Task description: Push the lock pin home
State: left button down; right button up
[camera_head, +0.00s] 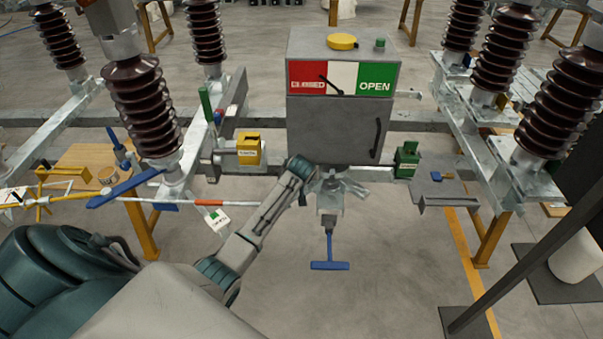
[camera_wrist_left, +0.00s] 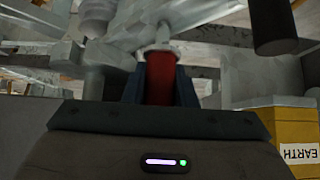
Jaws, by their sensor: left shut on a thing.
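My left gripper (camera_wrist_left: 159,72) is shut on a red cylindrical piece (camera_wrist_left: 160,88), which looks like the lock pin's grip. The piece stands upright between the two dark fingers in the left wrist view. A grey metal collar tops it, against pale metalwork; how deep any pin sits there cannot be told. In the head view my left arm reaches up to just under the grey mechanism cabinet (camera_head: 334,128). The fingertips and the red piece are hidden there. My right gripper is not in view.
The cabinet carries a red CLOSED and green OPEN plate (camera_head: 343,78). A yellow box (camera_head: 249,149) hangs left of it, a green padlock-like box (camera_head: 407,160) right. A blue T-handle (camera_head: 330,265) hangs below. Brown insulators (camera_head: 148,105) flank both sides.

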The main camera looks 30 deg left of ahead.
pick_arm(q)
jog(key=shift+f+b, duration=0.35)
jog(key=shift+f, duration=0.35)
jog(key=shift+f+b, duration=0.6)
jog(key=shift+f, duration=0.35)
jog(key=c, duration=1.1)
grip_release()
jog(key=b+v, duration=0.2)
jog(key=v, duration=0.8)
jog(key=shift+s+r, duration=0.25)
jog(key=shift+r, duration=0.05)
